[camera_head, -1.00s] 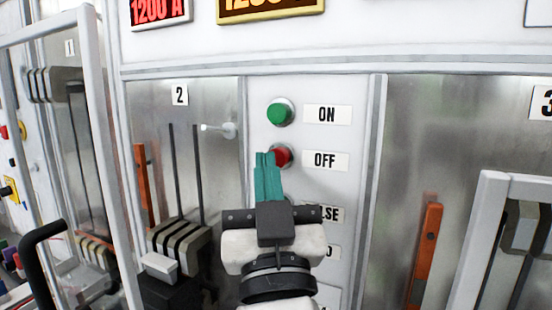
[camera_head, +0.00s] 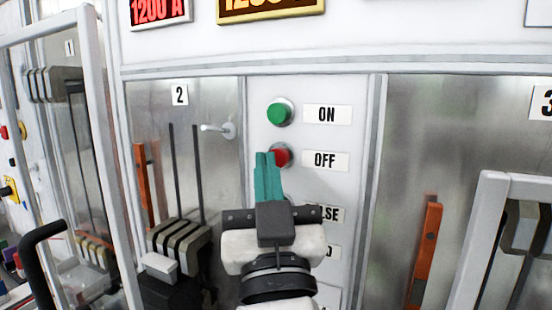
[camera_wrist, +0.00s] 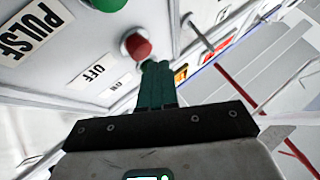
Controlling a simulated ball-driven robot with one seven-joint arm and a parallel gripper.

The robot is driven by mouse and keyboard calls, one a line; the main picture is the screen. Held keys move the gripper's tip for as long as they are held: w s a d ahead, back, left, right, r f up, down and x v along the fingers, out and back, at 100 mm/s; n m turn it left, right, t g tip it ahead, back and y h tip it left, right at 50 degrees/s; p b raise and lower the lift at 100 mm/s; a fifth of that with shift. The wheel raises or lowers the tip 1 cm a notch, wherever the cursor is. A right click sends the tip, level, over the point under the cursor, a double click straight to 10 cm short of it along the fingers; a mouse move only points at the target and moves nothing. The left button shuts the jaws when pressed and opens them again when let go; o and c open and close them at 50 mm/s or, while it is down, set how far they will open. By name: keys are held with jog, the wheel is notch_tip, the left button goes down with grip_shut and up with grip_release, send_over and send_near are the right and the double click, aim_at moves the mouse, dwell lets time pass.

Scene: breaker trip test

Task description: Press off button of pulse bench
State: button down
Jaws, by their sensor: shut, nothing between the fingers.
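The red OFF button (camera_head: 284,155) sits on the white button panel, below the green ON button (camera_head: 280,112) and left of the OFF label (camera_head: 325,161). My gripper (camera_head: 265,158) is shut and empty, its teal fingers together. In the head view its tips overlap the left part of the red button. In the wrist view the red button (camera_wrist: 138,46) stands just beyond and left of the fingertips (camera_wrist: 157,66), with a small gap seeming to show. I cannot tell for sure whether they touch.
A PULSE label (camera_head: 329,213) lower on the panel is partly hidden by my gripper. A metal lever (camera_head: 222,129) sticks out at the left, in bay 2. A clear door with a black handle (camera_head: 40,236) stands open at the far left.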

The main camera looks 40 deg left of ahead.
dwell(0.7)
jog(key=shift+w+a, duration=0.1)
jog(key=shift+w, duration=0.3)
jog(key=shift+w+a, duration=0.1)
jog(key=shift+w, duration=0.4)
dwell(0.6)
jog(key=shift+s+b, duration=0.1)
jog(key=shift+b, duration=0.2)
jog(key=shift+s+d, duration=0.25)
jog(key=shift+s, duration=0.55)
jog(key=s, duration=0.2)
jog(key=s+d+b, duration=0.1)
jog(key=s, duration=0.2)
jog(key=shift+b, duration=0.3)
